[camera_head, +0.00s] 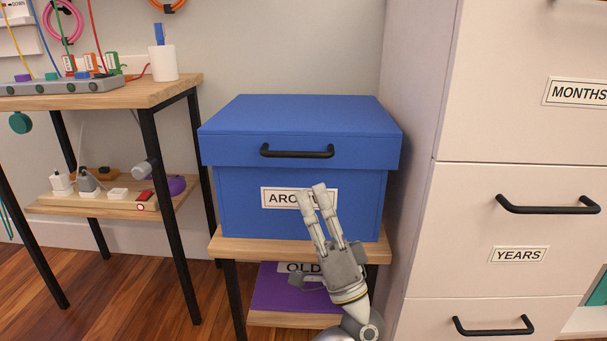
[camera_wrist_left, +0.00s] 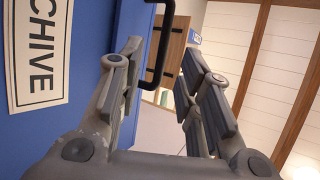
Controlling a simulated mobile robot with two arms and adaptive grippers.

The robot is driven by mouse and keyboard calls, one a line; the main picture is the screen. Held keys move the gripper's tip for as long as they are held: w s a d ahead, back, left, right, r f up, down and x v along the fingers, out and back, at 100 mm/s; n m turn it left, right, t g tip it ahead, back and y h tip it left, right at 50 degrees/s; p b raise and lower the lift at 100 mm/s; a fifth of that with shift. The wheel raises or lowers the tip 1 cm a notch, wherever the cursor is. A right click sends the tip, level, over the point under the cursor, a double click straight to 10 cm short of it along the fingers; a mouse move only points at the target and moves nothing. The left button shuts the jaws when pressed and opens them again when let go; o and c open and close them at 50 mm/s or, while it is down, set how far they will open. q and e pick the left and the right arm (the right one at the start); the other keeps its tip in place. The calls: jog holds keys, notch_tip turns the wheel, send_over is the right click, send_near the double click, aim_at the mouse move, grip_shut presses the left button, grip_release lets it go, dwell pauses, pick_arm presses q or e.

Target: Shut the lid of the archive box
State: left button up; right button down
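The blue archive box (camera_head: 230,205) stands on a small wooden stand in the head view. Its blue lid (camera_head: 300,115) lies level on top, with no gap seen along its front edge. A black handle (camera_head: 297,152) is on the lid's front face; it also shows in the left wrist view (camera_wrist_left: 161,55). My left gripper (camera_head: 312,190) is in front of the box, just below the handle, and hides part of the white label (camera_head: 272,197). Its fingers stand apart with nothing between them in the left wrist view (camera_wrist_left: 160,48). My right gripper is not in view.
A pale drawer cabinet (camera_head: 480,190) with black handles stands close on the right. A wooden desk (camera_head: 150,92) with cables and a shelf is on the left. A purple box (camera_head: 275,290) sits on the stand's lower shelf (camera_head: 290,319).

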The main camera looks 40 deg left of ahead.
pick_arm(q)
jog(key=v, duration=0.3)
jog(key=shift+s+d+f, duration=0.1)
jog(key=shift+d+f, duration=0.1)
jog(key=shift+f, duration=0.1)
dwell(0.3)
